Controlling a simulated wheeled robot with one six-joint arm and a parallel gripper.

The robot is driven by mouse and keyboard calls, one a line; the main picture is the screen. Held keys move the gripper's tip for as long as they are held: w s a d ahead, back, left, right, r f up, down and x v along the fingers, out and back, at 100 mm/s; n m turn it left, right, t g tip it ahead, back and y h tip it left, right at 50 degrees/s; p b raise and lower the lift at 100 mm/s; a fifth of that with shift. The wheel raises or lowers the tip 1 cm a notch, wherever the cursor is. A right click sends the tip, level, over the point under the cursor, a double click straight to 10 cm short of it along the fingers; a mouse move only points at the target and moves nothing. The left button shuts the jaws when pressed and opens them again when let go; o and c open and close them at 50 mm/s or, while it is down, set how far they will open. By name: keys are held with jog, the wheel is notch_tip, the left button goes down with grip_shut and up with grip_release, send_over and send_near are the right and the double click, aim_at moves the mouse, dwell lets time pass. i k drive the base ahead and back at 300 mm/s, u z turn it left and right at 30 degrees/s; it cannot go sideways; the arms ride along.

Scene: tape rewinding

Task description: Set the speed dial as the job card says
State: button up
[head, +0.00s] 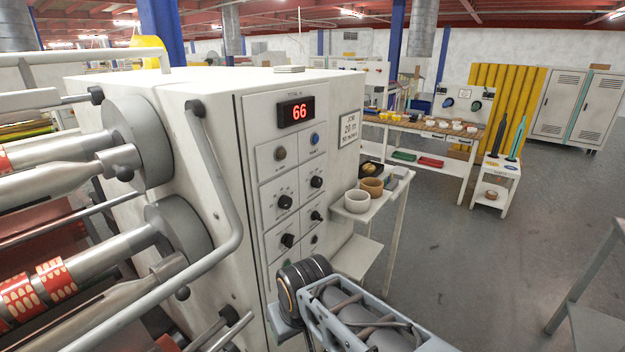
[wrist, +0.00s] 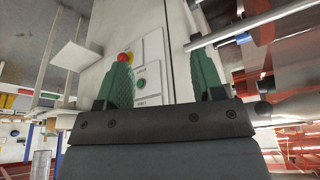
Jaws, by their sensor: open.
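The control panel (head: 294,165) is on the side of the white machine. It carries several black dials, such as one at the middle left (head: 285,201) and one at the upper right (head: 316,182); their labels are too small to tell which is the speed dial. The job card (head: 349,128) hangs right of the panel; it seems to read 20 m, with a blurred line below. In the wrist view my gripper (wrist: 162,82) is open and empty, its green fingers apart. A red button (wrist: 125,57) and a green button (wrist: 142,83) show beyond them.
A red display (head: 296,112) reads 66 above the dials. A bent grey bar (head: 222,190) and rollers (head: 138,140) stand left of the panel. A small shelf with cups (head: 357,201) juts out to the right. The floor (head: 440,250) beyond is clear.

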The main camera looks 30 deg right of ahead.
aim_at(316, 181)
jog(key=u, duration=2.55)
jog(key=k, duration=1.2)
jog(key=z, duration=2.75)
